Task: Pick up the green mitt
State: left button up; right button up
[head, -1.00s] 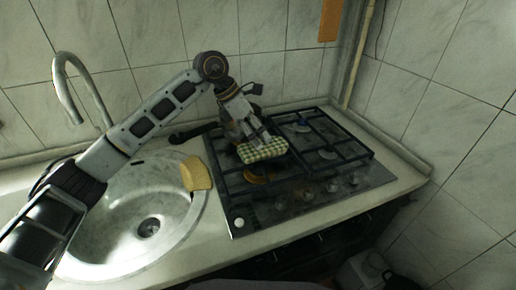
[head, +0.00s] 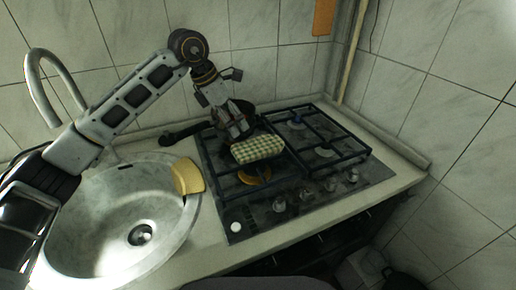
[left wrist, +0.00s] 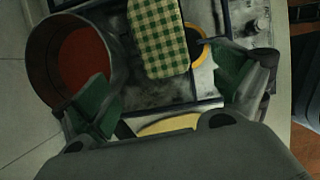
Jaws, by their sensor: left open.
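The green mitt (head: 258,149), in green and cream check, lies on the left part of the hob. In the left wrist view, the mitt (left wrist: 158,38) shows at the top, with its upper end cut off by the frame edge. My left gripper (head: 238,133) is open and points down just behind and left of the mitt in the head view. In the left wrist view, its green-padded fingers (left wrist: 166,82) are spread wide, with the near end of the mitt ahead between them. I cannot tell whether the gripper touches it. My right gripper is not in view.
A dark pan with a handle (head: 185,132) stands behind my gripper; its reddish inside (left wrist: 80,58) shows in the left wrist view. A yellow sponge-like thing (head: 187,176) lies at the rim of the sink (head: 85,240). The hob's right grate (head: 338,152) is clear.

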pick_arm(q)
send_over(249, 148)
jog(key=a, duration=0.2)
jog(key=f, duration=0.6)
jog(key=shift+s+a, duration=0.15)
jog(key=shift+s, duration=0.2)
jog(key=shift+w+f, duration=0.1)
jog(key=shift+f, duration=0.3)
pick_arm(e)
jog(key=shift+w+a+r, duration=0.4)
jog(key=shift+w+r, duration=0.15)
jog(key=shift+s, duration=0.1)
pick_arm(q)
jog(key=shift+d+f, duration=0.25)
jog(key=shift+f, duration=0.1)
jog(key=x, duration=0.3)
jog(key=shift+d+f+b, duration=0.15)
jog(key=shift+f+b, duration=0.1)
jog(key=shift+b, duration=0.05)
jog(key=shift+d+f, duration=0.15)
jog(key=shift+f, duration=0.25)
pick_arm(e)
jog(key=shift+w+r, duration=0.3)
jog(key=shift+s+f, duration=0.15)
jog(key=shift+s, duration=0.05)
